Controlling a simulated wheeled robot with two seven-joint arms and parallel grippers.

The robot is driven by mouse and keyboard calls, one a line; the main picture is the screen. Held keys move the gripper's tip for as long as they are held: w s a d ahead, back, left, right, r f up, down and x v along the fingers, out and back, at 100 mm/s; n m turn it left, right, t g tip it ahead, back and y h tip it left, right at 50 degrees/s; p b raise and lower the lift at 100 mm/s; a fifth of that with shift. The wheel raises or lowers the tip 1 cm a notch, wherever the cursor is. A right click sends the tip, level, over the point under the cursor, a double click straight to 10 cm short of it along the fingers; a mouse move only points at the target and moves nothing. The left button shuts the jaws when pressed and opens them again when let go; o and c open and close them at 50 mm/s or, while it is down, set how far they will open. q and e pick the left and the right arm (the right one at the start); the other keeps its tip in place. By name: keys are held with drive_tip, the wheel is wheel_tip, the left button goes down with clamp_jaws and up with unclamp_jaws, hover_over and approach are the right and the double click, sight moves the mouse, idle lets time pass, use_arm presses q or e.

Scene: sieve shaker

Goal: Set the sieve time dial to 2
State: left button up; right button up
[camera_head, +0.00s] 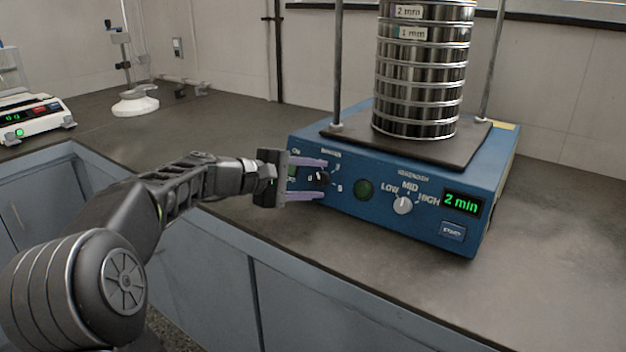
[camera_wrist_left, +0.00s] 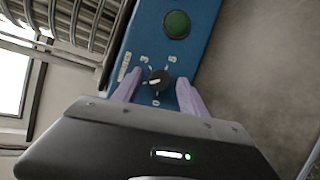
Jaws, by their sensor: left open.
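The blue sieve shaker (camera_head: 437,225) stands on the dark bench with a stack of metal sieves (camera_head: 420,75) on top. Its time dial (camera_head: 322,179), a small black knob, is on the left of the front panel; in the left wrist view the dial (camera_wrist_left: 158,82) shows a white pointer line. The shaker's display (camera_head: 461,203) reads "2 min". My left gripper (camera_head: 322,179) is open, with its purple fingers on either side of the dial. In the left wrist view the fingertips (camera_wrist_left: 158,80) flank the knob; I cannot tell whether they touch it. My right gripper is not in view.
A white speed knob (camera_head: 402,205), marked LOW, MID, HIGH, a green round button (camera_head: 364,189) and a START button (camera_head: 452,231) are right of the dial. A white scale (camera_head: 35,117) and a stand (camera_head: 134,104) are at the left. The front right bench is clear.

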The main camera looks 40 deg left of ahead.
use_arm(q)
drive_tip(key=p+v, duration=0.1)
drive_tip(key=v, duration=0.6)
drive_tip(key=shift+s, duration=0.4)
drive_tip(key=shift+a, duration=0.1)
